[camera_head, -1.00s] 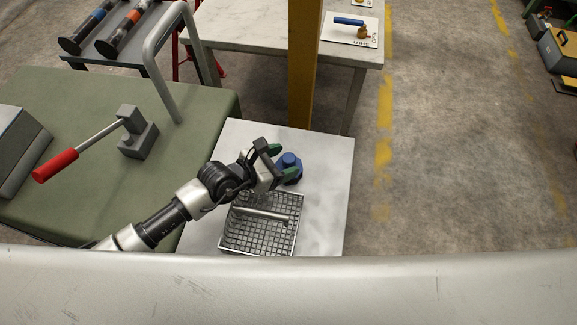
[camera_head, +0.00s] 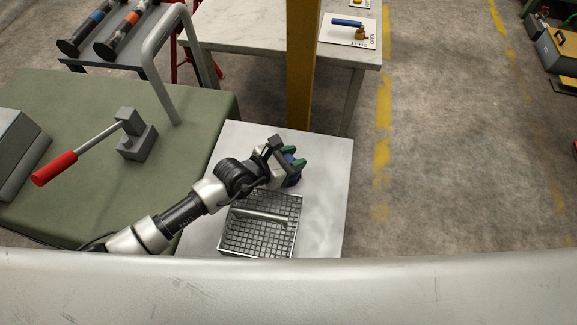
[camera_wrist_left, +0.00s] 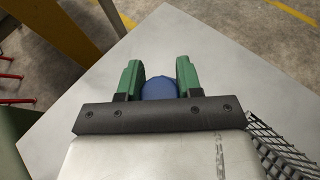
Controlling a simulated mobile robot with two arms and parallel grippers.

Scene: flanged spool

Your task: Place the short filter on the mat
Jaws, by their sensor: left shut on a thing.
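A short blue rounded piece (camera_head: 293,180), likely the short filter, stands on the pale metal table. My left gripper (camera_head: 298,163) reaches it from the left, with its green fingers on either side. In the left wrist view the blue piece (camera_wrist_left: 160,88) sits between the two green fingertips (camera_wrist_left: 159,70), and the gripper is shut on it. The gripper body hides much of the piece. I cannot clearly pick out a mat. My right gripper is not in view.
A wire-mesh basket (camera_head: 258,238) with a metal bar across it stands just in front of the gripper. A yellow post (camera_head: 301,70) rises behind the table. A red-handled lever (camera_head: 60,167) sits on the green surface at left. The table's right side (camera_head: 325,200) is clear.

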